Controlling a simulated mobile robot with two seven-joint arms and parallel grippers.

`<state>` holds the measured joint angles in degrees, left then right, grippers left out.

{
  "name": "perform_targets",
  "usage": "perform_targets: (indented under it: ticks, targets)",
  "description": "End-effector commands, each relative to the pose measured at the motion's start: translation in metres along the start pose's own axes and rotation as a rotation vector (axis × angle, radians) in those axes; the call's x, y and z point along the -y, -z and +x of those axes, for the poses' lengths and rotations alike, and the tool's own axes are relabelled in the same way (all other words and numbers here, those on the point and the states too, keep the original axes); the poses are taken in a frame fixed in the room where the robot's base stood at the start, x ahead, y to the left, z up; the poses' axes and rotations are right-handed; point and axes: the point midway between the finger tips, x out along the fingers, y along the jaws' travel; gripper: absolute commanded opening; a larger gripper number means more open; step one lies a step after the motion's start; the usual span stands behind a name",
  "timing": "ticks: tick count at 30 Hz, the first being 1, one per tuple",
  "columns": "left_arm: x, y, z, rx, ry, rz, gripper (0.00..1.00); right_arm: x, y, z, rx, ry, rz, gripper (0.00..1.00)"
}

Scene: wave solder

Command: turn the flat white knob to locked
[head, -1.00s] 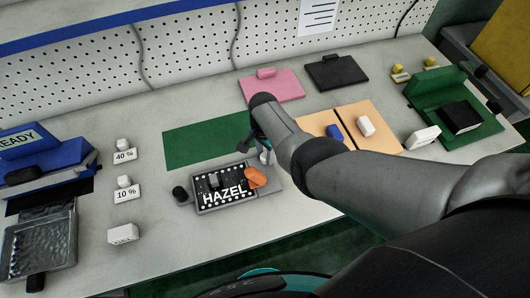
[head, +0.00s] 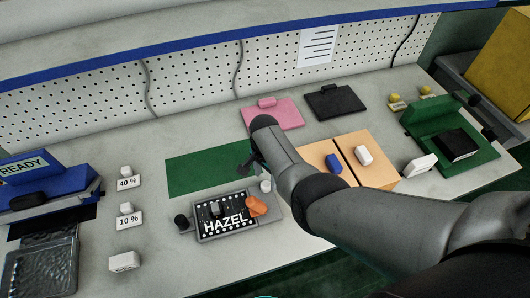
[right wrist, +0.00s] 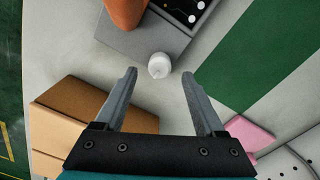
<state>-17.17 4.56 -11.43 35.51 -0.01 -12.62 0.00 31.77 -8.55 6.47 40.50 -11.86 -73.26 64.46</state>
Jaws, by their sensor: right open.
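A small white knob (head: 265,186) stands at the right edge of the grey fixture (head: 200,236) that carries the black HAZEL board (head: 226,212). In the right wrist view the knob (right wrist: 159,66) is round and pale, centred between the fingertips but apart from both. I cannot read any locked mark on it. My right gripper (right wrist: 159,75) is open and empty. In the head view my right gripper (head: 248,164) is just beyond the knob, mostly hidden by its arm. My left gripper is not in view.
An orange part (head: 257,205) sits on the fixture close to the knob; it also shows in the right wrist view (right wrist: 125,10). A dark knob (head: 182,222) is at the fixture's left. Tan panels (head: 375,174) lie to the right. A green mat (head: 195,173) lies behind.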

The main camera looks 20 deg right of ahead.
Motion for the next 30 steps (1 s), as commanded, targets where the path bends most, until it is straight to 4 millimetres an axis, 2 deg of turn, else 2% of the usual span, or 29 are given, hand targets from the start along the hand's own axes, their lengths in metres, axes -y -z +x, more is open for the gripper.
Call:
perform_targets:
  ticks: [1,3,15,21,30]
  targets:
    - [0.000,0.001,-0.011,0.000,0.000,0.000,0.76,0.000,0.000,-0.015,-0.001,0.002,0.000,0.72]
    - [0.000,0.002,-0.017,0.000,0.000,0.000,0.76,0.001,0.000,-0.028,-0.001,0.003,0.001,0.72]
    - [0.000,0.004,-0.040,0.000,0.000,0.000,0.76,0.000,0.000,-0.094,0.000,0.002,0.001,0.72]
    - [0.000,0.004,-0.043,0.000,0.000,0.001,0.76,0.000,0.000,-0.113,0.000,0.001,0.000,0.72]
    - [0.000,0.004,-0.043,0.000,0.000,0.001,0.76,0.000,-0.001,-0.117,0.001,0.000,0.000,0.72]
